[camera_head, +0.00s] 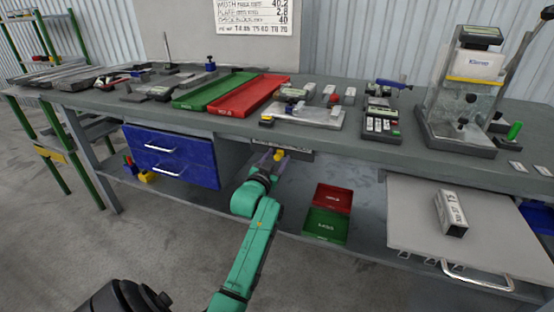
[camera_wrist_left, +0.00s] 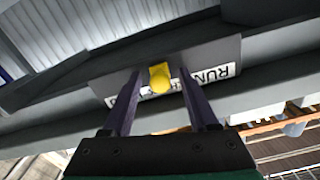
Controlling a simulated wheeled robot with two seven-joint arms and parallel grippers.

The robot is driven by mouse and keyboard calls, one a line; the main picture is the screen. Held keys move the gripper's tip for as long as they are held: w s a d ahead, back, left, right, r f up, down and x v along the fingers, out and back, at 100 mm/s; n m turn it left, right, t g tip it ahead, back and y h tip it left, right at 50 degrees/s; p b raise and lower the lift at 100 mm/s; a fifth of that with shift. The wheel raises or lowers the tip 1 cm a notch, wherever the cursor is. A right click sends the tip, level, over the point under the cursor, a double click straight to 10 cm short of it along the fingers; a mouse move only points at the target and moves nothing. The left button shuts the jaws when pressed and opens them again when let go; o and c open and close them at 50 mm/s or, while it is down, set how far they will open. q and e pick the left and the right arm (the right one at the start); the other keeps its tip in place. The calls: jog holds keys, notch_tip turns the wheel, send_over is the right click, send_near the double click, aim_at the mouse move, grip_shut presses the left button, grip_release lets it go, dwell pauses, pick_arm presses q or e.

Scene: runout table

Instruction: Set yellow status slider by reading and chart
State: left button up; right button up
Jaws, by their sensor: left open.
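The yellow status slider (camera_head: 279,155) sits on a panel under the front edge of the table. In the left wrist view the slider (camera_wrist_left: 160,78) stands out from a grey plate (camera_wrist_left: 112,84) with a white label strip reading "RUN" at its right; the rest of the label is partly hidden by the slider and a finger. My left gripper (camera_head: 268,158) points at the panel. In the left wrist view the gripper (camera_wrist_left: 163,108) is open, its two fingers on either side of the slider, with gaps visible. The chart (camera_head: 257,14) hangs on the back wall, its top cut off.
Green (camera_head: 214,90) and red (camera_head: 250,96) trays lie on the table (camera_head: 350,147). A tester with a small display (camera_head: 482,32) stands at right; the display is too small to read. Blue drawers (camera_head: 172,155) are left of my arm. Red and green bins (camera_head: 326,226) sit on the lower shelf.

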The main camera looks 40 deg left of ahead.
pick_arm(q)
grip_shut()
jog(key=shift+f, duration=0.1)
dwell(1.2)
